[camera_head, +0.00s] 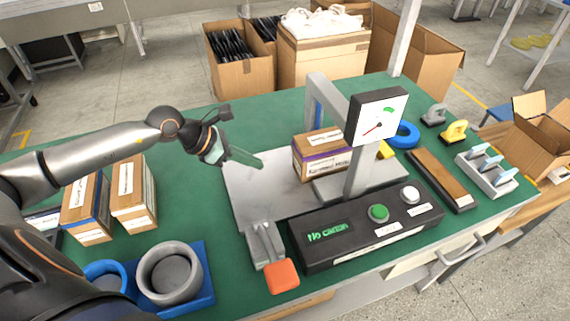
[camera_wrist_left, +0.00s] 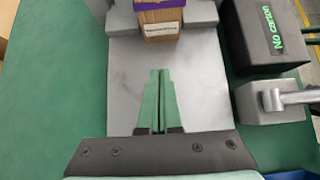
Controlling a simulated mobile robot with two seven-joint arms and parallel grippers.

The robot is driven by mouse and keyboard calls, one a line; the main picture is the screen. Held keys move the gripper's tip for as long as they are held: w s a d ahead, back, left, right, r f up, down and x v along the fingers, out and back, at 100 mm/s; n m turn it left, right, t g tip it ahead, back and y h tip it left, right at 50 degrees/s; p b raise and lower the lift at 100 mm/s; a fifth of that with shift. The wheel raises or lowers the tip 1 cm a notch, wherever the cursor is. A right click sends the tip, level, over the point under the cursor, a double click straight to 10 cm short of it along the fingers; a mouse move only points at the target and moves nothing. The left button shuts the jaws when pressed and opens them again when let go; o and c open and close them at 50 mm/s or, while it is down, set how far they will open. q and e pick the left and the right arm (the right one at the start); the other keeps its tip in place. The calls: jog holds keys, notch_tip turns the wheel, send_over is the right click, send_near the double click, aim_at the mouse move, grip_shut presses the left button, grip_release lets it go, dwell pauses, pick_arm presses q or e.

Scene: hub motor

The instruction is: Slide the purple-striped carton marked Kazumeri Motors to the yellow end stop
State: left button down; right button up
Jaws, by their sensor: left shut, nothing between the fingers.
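The purple-striped carton (camera_head: 320,158) stands on the grey metal plate (camera_head: 240,190), in front of the pale frame of the machine. Its front end shows at the top of the left wrist view (camera_wrist_left: 160,30). A small yellow block (camera_head: 386,150), which looks like the end stop, shows beyond the carton and is partly hidden by the dial post. My left gripper (camera_head: 258,162) is shut and empty over the plate, left of the carton and apart from it. Its green fingers also show in the left wrist view (camera_wrist_left: 160,75). My right gripper is not in view.
A black control box (camera_head: 350,235) reading "No carton" and a lever with an orange pad (camera_head: 282,277) sit at the plate's near side. A dial (camera_head: 378,116) stands above. Two other cartons (camera_head: 134,190) and grey and blue rings (camera_head: 170,275) are at the left.

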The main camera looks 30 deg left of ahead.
pick_arm(q)
jog(key=x, duration=0.5)
jog(key=shift+w+d+f, duration=0.1)
jog(key=shift+w+d, duration=0.1)
jog(key=shift+w+d+p, duration=0.4)
jog(key=shift+w+d, duration=0.35)
jog(key=shift+w, duration=0.1)
jog(key=shift+w+d, duration=0.5)
jog(key=shift+w, duration=0.05)
